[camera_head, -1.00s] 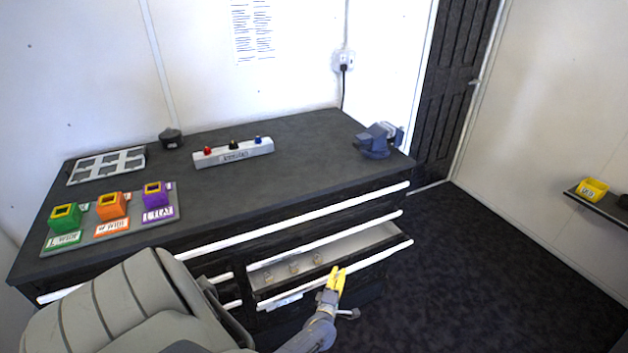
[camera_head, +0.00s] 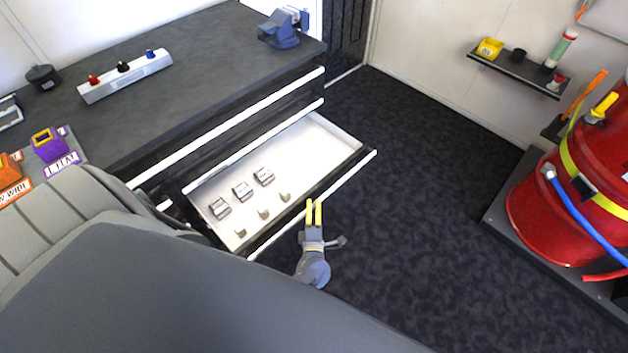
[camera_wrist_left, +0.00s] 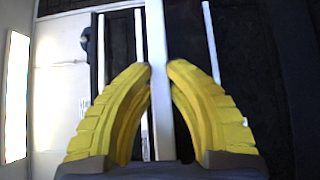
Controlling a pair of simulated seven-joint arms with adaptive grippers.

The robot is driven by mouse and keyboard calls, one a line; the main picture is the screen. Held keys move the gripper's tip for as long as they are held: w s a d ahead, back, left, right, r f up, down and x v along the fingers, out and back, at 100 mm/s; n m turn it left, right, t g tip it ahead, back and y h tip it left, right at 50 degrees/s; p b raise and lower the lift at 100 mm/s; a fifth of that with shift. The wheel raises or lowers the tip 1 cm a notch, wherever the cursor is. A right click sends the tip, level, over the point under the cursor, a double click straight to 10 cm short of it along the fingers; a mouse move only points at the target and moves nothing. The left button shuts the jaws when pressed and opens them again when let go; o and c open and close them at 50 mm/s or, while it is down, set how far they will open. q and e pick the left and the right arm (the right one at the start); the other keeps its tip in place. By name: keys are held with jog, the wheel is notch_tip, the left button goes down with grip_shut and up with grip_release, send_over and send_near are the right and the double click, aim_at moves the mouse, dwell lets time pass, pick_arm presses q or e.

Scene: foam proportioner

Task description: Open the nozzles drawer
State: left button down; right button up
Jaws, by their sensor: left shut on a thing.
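The nozzles drawer (camera_head: 325,139) stands pulled well out of the dark workbench, with its white floor showing. Several small metal nozzle pieces (camera_head: 242,191) and pale pegs (camera_head: 264,213) are in its near-left part. Its long white handle bar (camera_head: 345,182) runs along the front. My left gripper (camera_head: 314,205) has its yellow fingers at this bar. In the left wrist view the fingers (camera_wrist_left: 158,75) lie on both sides of the white bar (camera_wrist_left: 157,40), shut on it. My right gripper is not in view.
The bench top holds a blue vise (camera_head: 283,30), a white block with coloured knobs (camera_head: 124,78) and a purple holder (camera_head: 49,145). Dark floor between drawer and drum is clear.

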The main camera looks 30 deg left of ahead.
pick_arm(q)
jog(key=shift+d, duration=0.3)
